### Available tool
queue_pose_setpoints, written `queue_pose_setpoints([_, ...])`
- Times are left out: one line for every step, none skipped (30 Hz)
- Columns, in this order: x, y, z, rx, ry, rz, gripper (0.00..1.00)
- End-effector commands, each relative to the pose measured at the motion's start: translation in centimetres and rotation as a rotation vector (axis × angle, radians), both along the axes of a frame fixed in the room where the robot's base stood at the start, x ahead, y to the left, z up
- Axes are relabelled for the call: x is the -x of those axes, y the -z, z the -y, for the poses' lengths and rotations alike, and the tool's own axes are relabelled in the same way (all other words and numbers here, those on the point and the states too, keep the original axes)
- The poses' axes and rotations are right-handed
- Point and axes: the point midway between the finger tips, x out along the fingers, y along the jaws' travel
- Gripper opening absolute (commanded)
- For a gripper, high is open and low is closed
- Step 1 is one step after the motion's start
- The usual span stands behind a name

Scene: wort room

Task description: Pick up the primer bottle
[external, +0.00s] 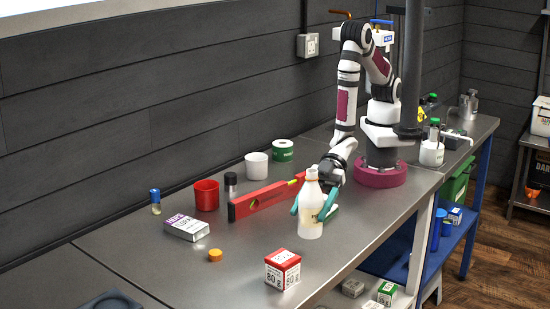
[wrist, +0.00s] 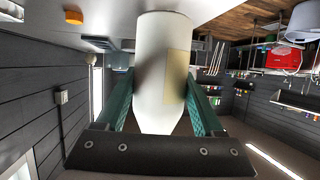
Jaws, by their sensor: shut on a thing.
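The primer bottle, a translucent white bottle (external: 310,212) with a pale label, stands upright at the right front part of the metal bench in the external view. In the wrist view, the bottle (wrist: 160,75) fills the middle, between the two teal fingers. My gripper (external: 312,208) is shut on the bottle, one finger on each side of it. I cannot tell whether the bottle's base touches the bench (external: 185,268).
A red spirit level (external: 262,202) lies just behind the bottle. A red-and-white box (external: 283,269) stands in front. An orange cap (external: 215,255), a white-grey box (external: 186,227), a red cup (external: 207,195) and a white cup (external: 256,166) stand to the left. Bare bench lies between them.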

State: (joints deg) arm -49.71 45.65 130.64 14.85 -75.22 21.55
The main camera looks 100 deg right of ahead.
Motion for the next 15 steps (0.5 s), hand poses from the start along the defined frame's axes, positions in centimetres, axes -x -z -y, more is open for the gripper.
queue_pose_setpoints([-0.3, -0.4, 0.6, 0.000, 0.002, 0.001, 0.01])
queue_pose_setpoints([-0.5, -0.6, 0.9, -0.002, 0.003, 0.001, 0.01])
queue_pose_setpoints([-0.6, -1.0, 1.4, -0.001, 0.002, 0.002, 0.01])
queue_pose_setpoints([-0.8, -1.2, 1.8, -0.002, 0.003, 0.001, 0.01])
queue_pose_setpoints([-1.0, -1.5, 2.2, -0.002, 0.002, 0.001, 0.01])
queue_pose_setpoints([-1.2, -1.8, 2.8, -0.002, 0.003, 0.001, 0.01])
queue_pose_setpoints([-1.3, -2.1, 3.2, -0.002, 0.003, 0.001, 0.01])
queue_pose_setpoints([-1.5, -2.4, 3.6, -0.002, 0.003, 0.002, 0.01])
queue_pose_setpoints([-1.8, -2.7, 4.2, -0.002, 0.003, 0.002, 0.01])
queue_pose_setpoints([-1.9, -3.0, 4.6, -0.002, 0.003, 0.003, 0.01])
queue_pose_setpoints([-2.1, -3.3, 5.0, -0.002, 0.003, 0.003, 0.01])
queue_pose_setpoints([-2.3, -3.6, 5.5, -0.002, 0.003, 0.003, 0.01])
queue_pose_setpoints([-2.4, -3.8, 5.9, -0.001, 0.003, 0.002, 0.01])
queue_pose_setpoints([-2.6, -4.0, 6.3, -0.001, 0.003, 0.002, 0.01])
queue_pose_setpoints([-2.8, -4.4, 6.7, -0.002, 0.003, 0.003, 0.01])
